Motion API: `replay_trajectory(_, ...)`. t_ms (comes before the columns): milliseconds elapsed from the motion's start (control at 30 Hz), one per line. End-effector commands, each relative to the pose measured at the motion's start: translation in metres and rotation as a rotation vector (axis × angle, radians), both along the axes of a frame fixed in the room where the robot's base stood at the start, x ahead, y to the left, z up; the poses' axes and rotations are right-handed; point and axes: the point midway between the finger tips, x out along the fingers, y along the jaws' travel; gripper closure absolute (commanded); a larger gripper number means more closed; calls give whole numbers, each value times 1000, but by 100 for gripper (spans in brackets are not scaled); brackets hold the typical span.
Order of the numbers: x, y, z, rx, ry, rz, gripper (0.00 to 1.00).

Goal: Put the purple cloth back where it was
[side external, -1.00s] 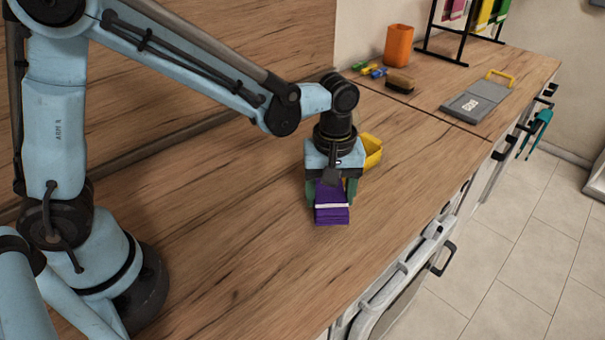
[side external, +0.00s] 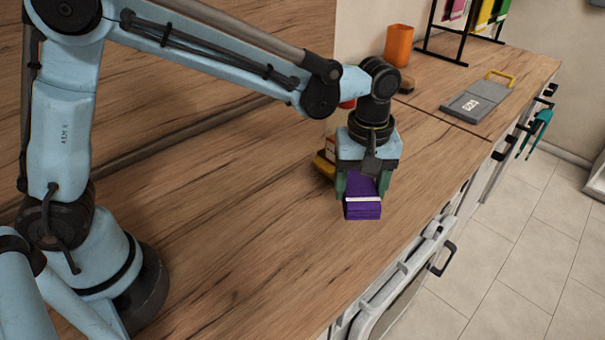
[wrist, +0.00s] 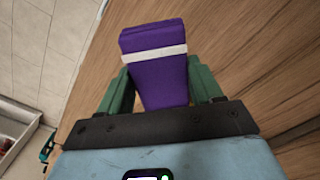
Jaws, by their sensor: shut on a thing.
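The purple cloth (side external: 362,198) is a folded bundle with a white band across it. My gripper (side external: 361,184) is shut on the cloth, with a green finger on each side of it. The cloth hangs forward from the fingers over the wooden worktop; I cannot tell for sure how far it is above the surface. In the wrist view the cloth (wrist: 158,80) sticks out beyond the fingers (wrist: 165,85), with its white band across the upper part. A black rack (side external: 440,50) at the back right holds pink, yellow and green cloths.
A yellow item (side external: 325,164) and a partly hidden white and red item (side external: 330,145) stand behind my gripper. An orange cup (side external: 399,45) and a grey board with a yellow handle (side external: 478,103) are farther back. The worktop (side external: 250,240) is clear at the front left.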

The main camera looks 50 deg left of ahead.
Motion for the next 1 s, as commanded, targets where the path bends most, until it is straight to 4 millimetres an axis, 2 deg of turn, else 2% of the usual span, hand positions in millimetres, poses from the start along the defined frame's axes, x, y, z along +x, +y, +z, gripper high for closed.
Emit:
replay_trajectory(33,7,-17,7,0,0,-15,64)
replay_trajectory(200,21,-63,27,-1,-1,-40,64)
replay_trajectory(300,24,-82,36,-1,-1,-50,64)
replay_trajectory(400,26,-92,40,-1,-1,-54,64)
replay_trajectory(533,37,-87,34,-1,-1,-52,64)
replay_trajectory(1000,106,-30,-20,-1,-1,-53,64)
